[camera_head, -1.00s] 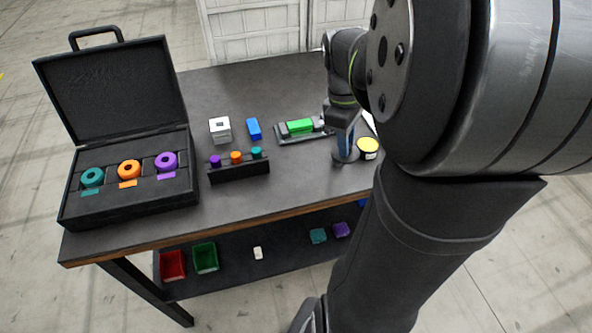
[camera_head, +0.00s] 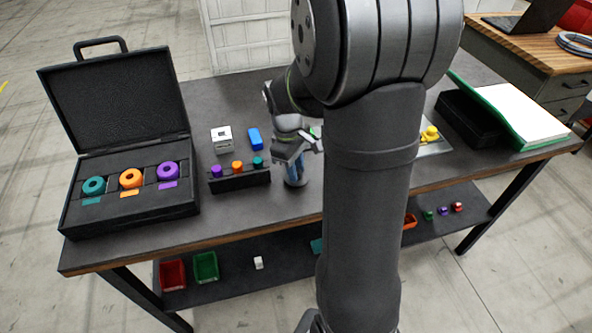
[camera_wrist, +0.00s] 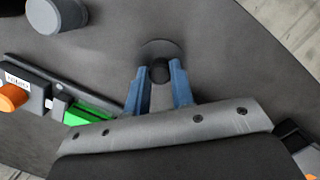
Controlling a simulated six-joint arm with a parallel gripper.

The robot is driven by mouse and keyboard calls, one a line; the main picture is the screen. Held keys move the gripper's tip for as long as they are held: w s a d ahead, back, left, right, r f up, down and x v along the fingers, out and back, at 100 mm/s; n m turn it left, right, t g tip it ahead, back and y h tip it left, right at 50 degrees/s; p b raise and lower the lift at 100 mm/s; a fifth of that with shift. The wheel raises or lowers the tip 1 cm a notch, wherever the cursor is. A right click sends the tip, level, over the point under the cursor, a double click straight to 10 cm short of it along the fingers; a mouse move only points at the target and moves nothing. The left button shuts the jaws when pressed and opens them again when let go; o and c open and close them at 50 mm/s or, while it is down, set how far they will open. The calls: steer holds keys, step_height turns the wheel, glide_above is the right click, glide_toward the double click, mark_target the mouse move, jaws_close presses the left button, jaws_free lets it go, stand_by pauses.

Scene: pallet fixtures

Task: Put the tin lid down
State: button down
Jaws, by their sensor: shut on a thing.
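The tin lid is a grey disc (camera_wrist: 160,47) with a dark knob, seen between my fingertips in the wrist view. My gripper (camera_wrist: 159,72) has two blue fingers, shut on the knob from both sides. In the head view my gripper (camera_head: 294,168) points down at the table, with the lid (camera_head: 297,182) under it, right of the small rack. I cannot tell whether the lid touches the table top. My arm hides the table's middle in the head view.
A small rack (camera_head: 240,182) with coloured knobs stands close left of the lid. Behind it are a white block (camera_head: 222,138) and a blue block (camera_head: 255,139). An open black case (camera_head: 130,218) holds coloured rings at left. A green block (camera_wrist: 90,114) sits in a fixture.

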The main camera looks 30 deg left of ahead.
steer(key=shift+f, duration=0.65)
steer(key=shift+f, duration=0.15)
steer(key=c, duration=1.2)
jaws_free()
steer(key=shift+c, duration=0.2)
step_height(320, 180, up, 12)
steer(key=a, duration=0.1)
steer(key=shift+a, duration=0.35)
steer(key=f, duration=0.4)
steer(key=d+f, duration=0.1)
steer(key=f, duration=0.7)
steer(key=shift+d, duration=0.4)
steer(key=shift+r, duration=2.05)
